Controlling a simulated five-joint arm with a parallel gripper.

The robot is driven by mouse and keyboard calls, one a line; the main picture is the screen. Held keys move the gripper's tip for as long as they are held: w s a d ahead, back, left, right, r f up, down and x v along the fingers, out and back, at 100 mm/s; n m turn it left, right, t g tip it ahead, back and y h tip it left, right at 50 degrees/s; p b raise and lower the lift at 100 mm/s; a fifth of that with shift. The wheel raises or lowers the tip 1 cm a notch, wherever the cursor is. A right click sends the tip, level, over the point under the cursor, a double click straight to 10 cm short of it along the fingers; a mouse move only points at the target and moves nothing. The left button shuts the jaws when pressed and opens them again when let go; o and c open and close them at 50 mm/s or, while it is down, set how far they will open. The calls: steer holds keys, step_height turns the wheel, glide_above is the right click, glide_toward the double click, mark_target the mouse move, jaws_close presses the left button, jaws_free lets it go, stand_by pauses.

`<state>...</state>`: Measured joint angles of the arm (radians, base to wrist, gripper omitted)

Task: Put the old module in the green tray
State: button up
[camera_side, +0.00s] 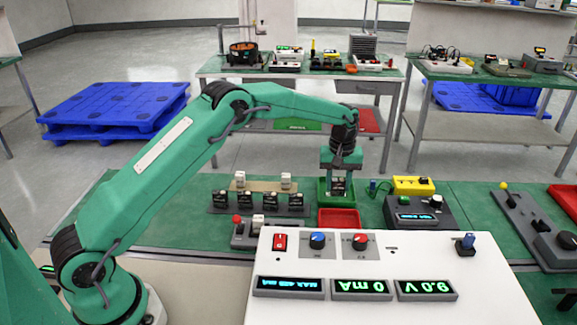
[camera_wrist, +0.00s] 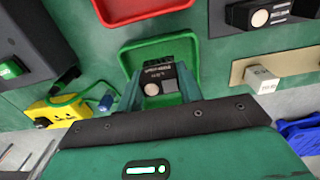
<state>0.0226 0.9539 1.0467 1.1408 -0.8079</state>
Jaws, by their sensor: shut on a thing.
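The old module, a small dark block with a light round spot and a grey square, is held between the fingers of my gripper (camera_side: 339,186). The module shows in the wrist view (camera_wrist: 161,82) and partly in the side view (camera_side: 338,186). The green tray (camera_side: 321,192) is around and below the module; its rim also shows in the wrist view (camera_wrist: 196,58). My gripper (camera_wrist: 160,88) is shut on the module, pointing down over the tray. I cannot tell whether the module touches the tray floor, as the fingers and tray hide its underside.
A red tray (camera_side: 339,218) sits just in front of the green tray. A dark rack (camera_side: 258,208) with several modules stands to the left, with a beige strip (camera_side: 262,185) holding white blocks behind it. A yellow box (camera_side: 413,186) and a dark device (camera_side: 418,212) stand to the right.

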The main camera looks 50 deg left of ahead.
mark_target(339, 179)
steer(key=shift+f, duration=1.15)
steer(key=shift+f, duration=0.15)
steer(key=o, duration=1)
step_height(339, 179, up, 12)
steer(key=shift+f, duration=0.25)
steer(key=shift+r, duration=0.45)
steer(key=shift+r, duration=0.1)
